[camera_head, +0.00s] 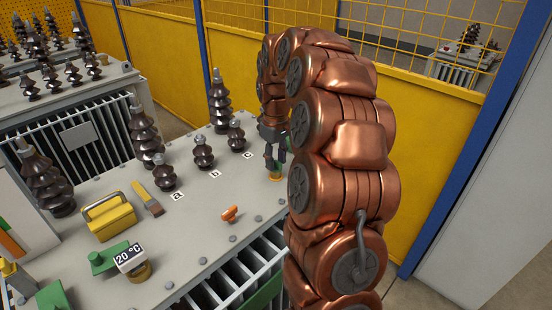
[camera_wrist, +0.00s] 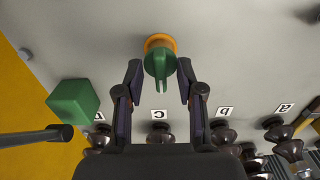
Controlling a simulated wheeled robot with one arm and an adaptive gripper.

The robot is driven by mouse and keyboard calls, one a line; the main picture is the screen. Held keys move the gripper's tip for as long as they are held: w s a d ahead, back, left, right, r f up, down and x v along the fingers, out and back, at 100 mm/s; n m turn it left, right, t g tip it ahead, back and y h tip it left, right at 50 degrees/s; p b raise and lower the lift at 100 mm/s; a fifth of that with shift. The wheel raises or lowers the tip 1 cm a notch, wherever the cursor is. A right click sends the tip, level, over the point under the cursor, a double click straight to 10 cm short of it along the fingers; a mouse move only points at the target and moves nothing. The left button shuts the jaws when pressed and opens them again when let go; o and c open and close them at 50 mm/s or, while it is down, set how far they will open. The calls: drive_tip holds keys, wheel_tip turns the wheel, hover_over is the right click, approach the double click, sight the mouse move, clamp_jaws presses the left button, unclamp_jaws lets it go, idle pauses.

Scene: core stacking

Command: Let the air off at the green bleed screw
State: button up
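The green bleed screw (camera_wrist: 160,65) has a flat handle and sits on a round brass-orange base on the grey transformer lid. In the head view, the brass base (camera_head: 276,177) shows at the lid's far right, with the rest largely hidden by my gripper (camera_head: 274,155). In the wrist view, my gripper (camera_wrist: 160,70) is open, its two fingertips on either side of the screw's handle. A small gap shows on each side, so the fingers look apart from it. The gripper holds nothing.
A green block (camera_wrist: 73,102) shows left of my fingers in the wrist view. Several dark bushings (camera_head: 203,152) stand behind labels.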

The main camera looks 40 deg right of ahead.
sight(276, 161)
wheel_tip(276, 161, up, 12)
idle(0.9)
drive_tip(key=shift+a, duration=0.1)
idle(0.4)
drive_tip(key=s+a+p, duration=0.3)
drive_tip(key=s+a, duration=0.8)
drive_tip(key=a, duration=0.5)
drive_tip(key=s+a+f+g+p, duration=0.1)
drive_tip(key=s+a, duration=0.3)
drive_tip(key=s, duration=0.5)
drive_tip(key=s+a+f+m+p, duration=0.1)
drive_tip(key=s+a+f, duration=0.3)
drive_tip(key=s, duration=0.6)
drive_tip(key=shift+s+f+g+p, duration=0.2)
drive_tip(key=shift+s+g+p, duration=0.15)
drive_tip(key=shift+p, duration=0.4)
